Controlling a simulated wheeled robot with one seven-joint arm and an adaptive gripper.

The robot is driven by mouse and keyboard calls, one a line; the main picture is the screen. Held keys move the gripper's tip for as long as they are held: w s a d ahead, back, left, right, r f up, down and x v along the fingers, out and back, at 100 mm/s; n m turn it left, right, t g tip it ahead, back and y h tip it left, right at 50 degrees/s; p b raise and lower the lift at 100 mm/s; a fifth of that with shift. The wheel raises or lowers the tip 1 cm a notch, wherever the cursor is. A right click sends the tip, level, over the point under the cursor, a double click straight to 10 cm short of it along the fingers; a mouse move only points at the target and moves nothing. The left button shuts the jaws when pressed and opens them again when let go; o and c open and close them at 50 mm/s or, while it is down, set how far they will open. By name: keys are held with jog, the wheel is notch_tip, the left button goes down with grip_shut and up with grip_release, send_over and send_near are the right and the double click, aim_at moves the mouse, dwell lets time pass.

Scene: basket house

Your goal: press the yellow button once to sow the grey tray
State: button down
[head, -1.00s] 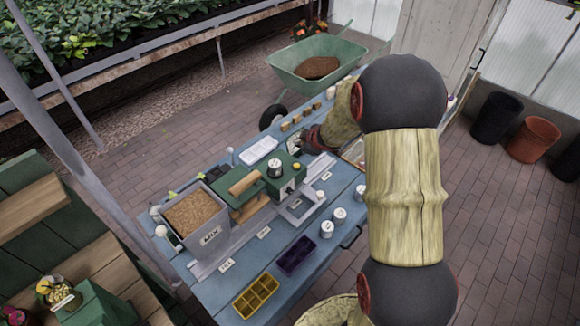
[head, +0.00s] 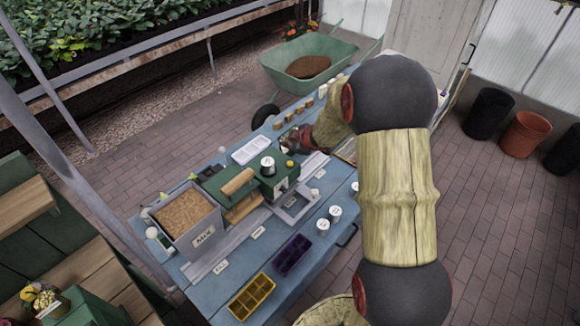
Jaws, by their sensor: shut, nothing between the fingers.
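The yellow button (head: 290,164) is a small round cap on top of the green machine (head: 282,182), at its right end. A grey square tray or frame (head: 297,204) sits in front of the machine on a light rail; I cannot tell what is inside it. My gripper (head: 289,141) is shut and empty, small and dark, just behind and above the button in the picture. It appears apart from the button, though the height between them is hard to judge.
A bin of brown mix (head: 186,216) stands left of the machine. A yellow tray (head: 252,298), a purple tray (head: 292,256) and white-lidded jars (head: 335,213) stand in front. A white tray (head: 251,150) lies behind. A green wheelbarrow (head: 310,62) stands beyond the table.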

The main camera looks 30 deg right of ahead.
jog(key=b, duration=0.5)
send_over(288, 164)
notch_tip(288, 164, down, 6)
jog(key=shift+s+r, duration=0.1)
jog(key=shift+r, duration=0.15)
jog(key=shift+f, duration=0.5)
jog(key=shift+f, duration=0.15)
dwell(0.3)
jog(key=shift+f+b, duration=0.3)
jog(key=shift+b, duration=0.05)
jog(key=shift+f+b, duration=0.4)
jog(key=shift+f, duration=0.2)
dwell(0.8)
jog(key=shift+r, duration=0.1)
jog(key=shift+r+p, duration=0.95)
jog(key=shift+p, duration=0.2)
